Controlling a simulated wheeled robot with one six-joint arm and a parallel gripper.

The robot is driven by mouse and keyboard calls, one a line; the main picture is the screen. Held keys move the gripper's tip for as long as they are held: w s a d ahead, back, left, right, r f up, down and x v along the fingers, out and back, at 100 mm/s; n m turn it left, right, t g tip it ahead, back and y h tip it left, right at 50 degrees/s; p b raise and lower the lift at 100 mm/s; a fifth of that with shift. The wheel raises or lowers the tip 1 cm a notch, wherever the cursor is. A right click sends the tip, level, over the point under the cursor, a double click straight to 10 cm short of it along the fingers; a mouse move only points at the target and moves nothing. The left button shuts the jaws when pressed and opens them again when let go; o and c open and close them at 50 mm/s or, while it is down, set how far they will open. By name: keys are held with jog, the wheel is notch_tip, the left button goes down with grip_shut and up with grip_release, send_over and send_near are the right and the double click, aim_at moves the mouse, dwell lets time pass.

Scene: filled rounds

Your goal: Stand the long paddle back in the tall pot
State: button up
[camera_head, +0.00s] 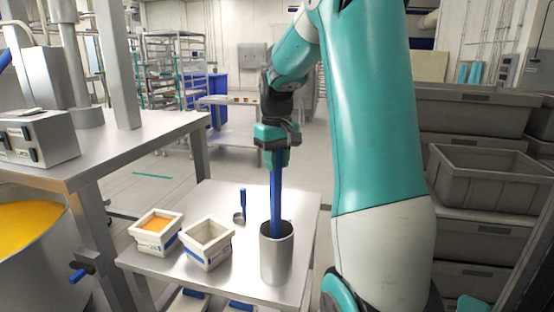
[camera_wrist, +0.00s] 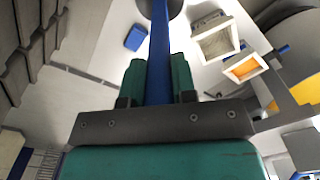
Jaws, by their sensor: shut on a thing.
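The long paddle (camera_head: 276,190) has a blue shaft and stands about upright in the head view. My gripper (camera_head: 277,158) is shut on its upper part. The paddle's lower end is hidden inside the tall pot (camera_head: 276,262), a grey metal cylinder near the table's front right. I cannot tell whether it touches the bottom. In the wrist view the blue shaft (camera_wrist: 159,50) runs between my two green fingers toward the pot (camera_wrist: 160,8), which is cut by the top edge.
On the small metal table (camera_head: 215,193) stand a white box with orange filling (camera_head: 156,224), an empty-looking white box (camera_head: 208,243) and a small blue-handled scoop (camera_head: 241,205). A vat of yellow stuff (camera_head: 32,225) is at left. Grey crates (camera_head: 480,185) are stacked at right.

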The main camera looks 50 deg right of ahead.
jog(key=o, duration=1)
notch_tip(320, 180, up, 17)
jog(key=shift+r, duration=0.2)
dwell(0.5)
jog(key=a+f+n, duration=0.3)
jog(key=a+f, duration=0.1)
jog(key=a, duration=0.6)
jog(key=a+f+n, duration=0.3)
jog(key=a+f, duration=0.2)
jog(key=a, duration=0.5)
jog(key=s+a+f+n+y, duration=0.2)
jog(key=s+a+f, duration=0.2)
jog(key=s+a, duration=0.3)
jog(key=s+a+f+n+y, duration=0.2)
jog(key=s+a+f, duration=0.3)
jog(key=s+a, duration=0.3)
jog(key=a+n, duration=0.1)
jog(key=a, duration=0.2)
